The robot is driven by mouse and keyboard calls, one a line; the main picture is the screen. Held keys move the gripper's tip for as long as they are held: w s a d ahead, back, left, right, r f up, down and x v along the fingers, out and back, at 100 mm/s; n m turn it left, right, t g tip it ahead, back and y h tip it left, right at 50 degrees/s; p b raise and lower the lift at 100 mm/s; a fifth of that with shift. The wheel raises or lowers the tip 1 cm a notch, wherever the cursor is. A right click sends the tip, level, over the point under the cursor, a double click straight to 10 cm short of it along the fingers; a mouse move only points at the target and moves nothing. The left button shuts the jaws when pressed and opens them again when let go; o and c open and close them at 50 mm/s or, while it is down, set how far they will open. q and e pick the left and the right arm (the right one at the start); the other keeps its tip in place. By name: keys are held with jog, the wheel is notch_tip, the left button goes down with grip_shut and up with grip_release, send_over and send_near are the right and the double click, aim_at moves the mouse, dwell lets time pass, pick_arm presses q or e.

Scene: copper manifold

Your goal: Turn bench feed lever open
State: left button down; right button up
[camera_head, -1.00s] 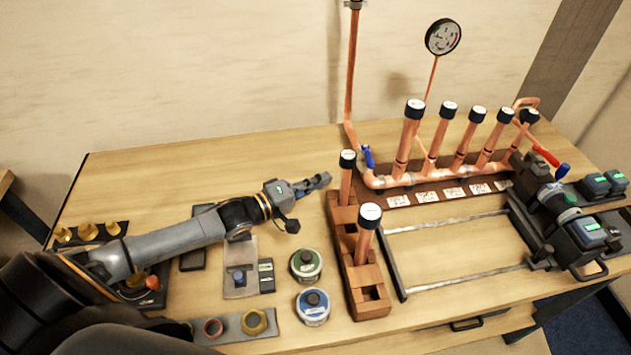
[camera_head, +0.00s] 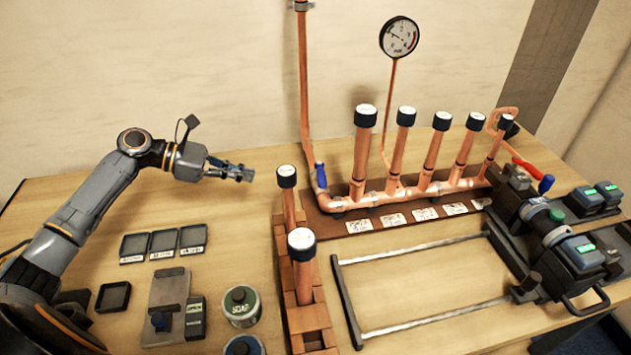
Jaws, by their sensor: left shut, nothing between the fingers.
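A small blue lever (camera_head: 320,176) stands upright at the left end of the copper manifold (camera_head: 400,195), by the base of the tall copper feed pipe (camera_head: 304,90). A red lever (camera_head: 527,166) sits at the manifold's right end. I see no label naming either as the bench feed lever. My left gripper (camera_head: 244,174) is shut and empty. It points right toward the blue lever, with a clear gap between them, and appears to be above the bench. My right gripper is not in view.
A wooden rack (camera_head: 309,320) with capped copper tubes stands between the bench's left part and a metal rail frame (camera_head: 345,305). Several capped pipes rise from the manifold. A gauge (camera_head: 399,37) is behind. Trays (camera_head: 163,242) and a soap tin (camera_head: 240,306) lie below my left arm.

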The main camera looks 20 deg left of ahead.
pick_arm(q)
jog(key=h+p, duration=0.1)
jog(key=p, duration=0.3)
send_near(321, 173)
jog(key=w+d+f, duration=0.2)
jog(key=d+f, duration=0.1)
jog(key=f, duration=0.1)
jog(key=shift+w+d, duration=0.1)
jog(key=shift+d, duration=0.8)
jog(key=shift+r, duration=0.1)
